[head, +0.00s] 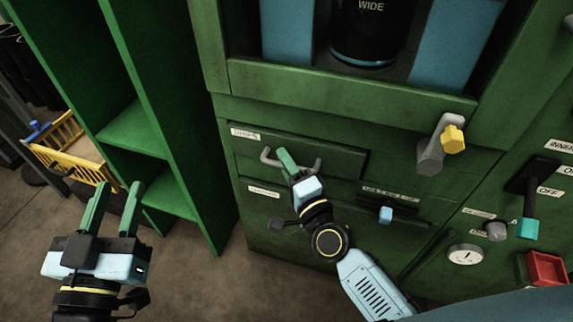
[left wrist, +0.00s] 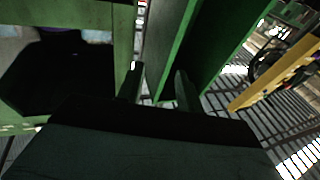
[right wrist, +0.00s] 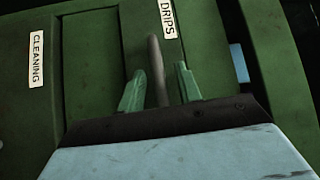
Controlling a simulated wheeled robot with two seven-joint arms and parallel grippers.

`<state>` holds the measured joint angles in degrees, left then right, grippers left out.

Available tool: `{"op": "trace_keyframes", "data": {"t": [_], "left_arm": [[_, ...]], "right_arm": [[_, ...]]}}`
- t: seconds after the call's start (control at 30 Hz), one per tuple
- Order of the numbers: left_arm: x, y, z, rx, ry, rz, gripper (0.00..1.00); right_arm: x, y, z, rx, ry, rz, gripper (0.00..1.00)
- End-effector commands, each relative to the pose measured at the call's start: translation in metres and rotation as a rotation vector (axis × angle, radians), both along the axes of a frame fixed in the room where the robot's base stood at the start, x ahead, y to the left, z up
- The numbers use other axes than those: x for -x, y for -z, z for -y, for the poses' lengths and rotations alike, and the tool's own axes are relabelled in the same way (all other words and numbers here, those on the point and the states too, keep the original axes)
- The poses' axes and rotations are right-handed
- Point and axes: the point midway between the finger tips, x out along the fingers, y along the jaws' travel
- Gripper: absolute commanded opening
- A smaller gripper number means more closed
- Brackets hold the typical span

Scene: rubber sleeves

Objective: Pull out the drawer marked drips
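The drawer marked drips (head: 342,160) is a green front in the green cabinet and looks closed, flush with its surround. Its white label (right wrist: 168,18) reads DRIPS in the right wrist view. Its grey bar handle (head: 267,157) also shows in the right wrist view (right wrist: 155,60). My right gripper (right wrist: 160,82) is at the handle, with the bar between its two green fingers and a gap visible on each side. In the head view the right gripper (head: 290,162) hides the handle's middle. My left gripper (head: 117,192) is open and empty, away to the left.
A lower panel labelled CLEANING (right wrist: 37,60) lies below the drawer. A grey lever with a yellow knob (head: 453,139) juts out at the upper right. Green open shelves (head: 135,135) and a yellow crate (head: 75,168) stand left, near my left gripper.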

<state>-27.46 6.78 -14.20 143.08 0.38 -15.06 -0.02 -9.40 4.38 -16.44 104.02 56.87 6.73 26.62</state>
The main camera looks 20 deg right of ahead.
Motion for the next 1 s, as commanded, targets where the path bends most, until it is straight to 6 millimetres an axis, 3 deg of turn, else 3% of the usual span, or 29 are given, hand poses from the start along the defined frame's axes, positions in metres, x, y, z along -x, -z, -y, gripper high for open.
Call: {"op": "trace_keyframes", "data": {"t": [0.13, 0.4, 0.8, 1.0], "left_arm": [[0.000, 0.000, 0.000, 0.000, 0.000, 0.000, 0.36], [0.000, 0.000, 0.000, 0.000, 0.000, -0.001, 0.36], [0.000, 0.001, 0.000, -0.003, -0.001, -0.011, 0.36], [-0.002, 0.023, -0.004, -0.044, -0.009, -0.145, 0.36]], "right_arm": [[0.000, 0.000, 0.000, 0.000, 0.000, 0.000, 0.34], [0.000, 0.000, 0.000, 0.000, 0.000, 0.000, 0.00], [0.002, 0.000, -0.003, 0.000, 0.000, -0.001, 0.00], [0.010, 0.000, -0.017, -0.001, -0.001, -0.003, 0.00]]}}
